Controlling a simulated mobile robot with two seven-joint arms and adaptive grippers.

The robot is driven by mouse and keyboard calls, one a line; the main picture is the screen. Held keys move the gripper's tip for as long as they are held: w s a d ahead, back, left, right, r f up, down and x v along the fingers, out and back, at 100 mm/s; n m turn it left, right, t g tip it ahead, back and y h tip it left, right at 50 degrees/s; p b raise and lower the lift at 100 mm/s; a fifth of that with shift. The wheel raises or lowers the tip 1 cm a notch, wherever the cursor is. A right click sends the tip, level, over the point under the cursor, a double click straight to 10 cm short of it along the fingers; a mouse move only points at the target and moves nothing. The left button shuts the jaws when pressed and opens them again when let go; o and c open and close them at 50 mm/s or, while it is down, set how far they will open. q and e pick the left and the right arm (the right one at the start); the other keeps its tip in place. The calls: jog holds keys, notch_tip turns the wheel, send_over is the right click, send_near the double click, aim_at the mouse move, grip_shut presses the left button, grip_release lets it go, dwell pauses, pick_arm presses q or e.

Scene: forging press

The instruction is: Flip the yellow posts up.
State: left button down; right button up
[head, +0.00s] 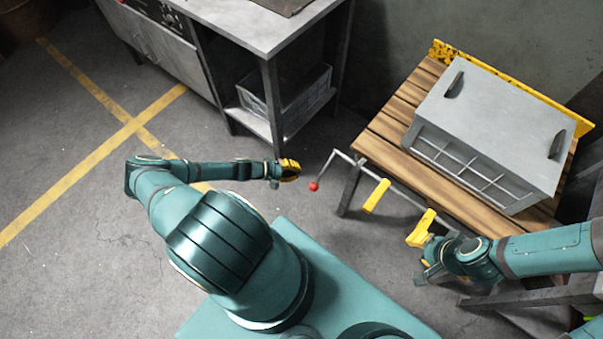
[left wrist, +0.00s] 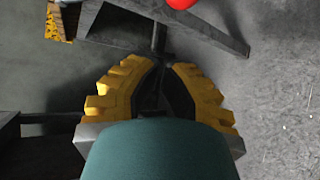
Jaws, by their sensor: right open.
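Two yellow posts sit along a thin grey rod at the front of the slatted wooden bench: one post (head: 376,195) near its middle, the other post (head: 420,228) further right. Both look tilted down toward the front. A red ball (head: 314,187) is on the rod's bent left end and shows at the top edge of the left wrist view (left wrist: 182,3). My left gripper (head: 290,170) is left of the red ball, apart from it; its yellow fingers (left wrist: 157,72) are open and empty. My right gripper (head: 426,262) is open just below the right post; contact is unclear.
A grey crate-like box (head: 490,125) with dark handles stands on the wooden bench (head: 385,140). A yellow strip runs behind it. A grey metal table (head: 250,30) with a crate (head: 300,90) on its lower shelf stands at the back. The floor at left is clear.

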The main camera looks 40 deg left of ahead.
pick_arm(q)
jog(key=b+x, duration=0.1)
jog(key=x, duration=0.8)
jog(key=s, duration=0.1)
jog(key=s+r, duration=0.1)
jog(key=s+d+r+p, duration=0.1)
jog(key=shift+s, duration=0.25)
jog(key=shift+a, duration=0.1)
notch_tip(320, 180, up, 19)
jog(key=n+g+y+p, duration=0.1)
jog(key=n+g+p, duration=0.4)
jog(key=g, duration=0.8)
jog(key=shift+s+n+p, duration=0.3)
jog(key=shift+s+p, duration=0.15)
jog(key=shift+p, duration=0.1)
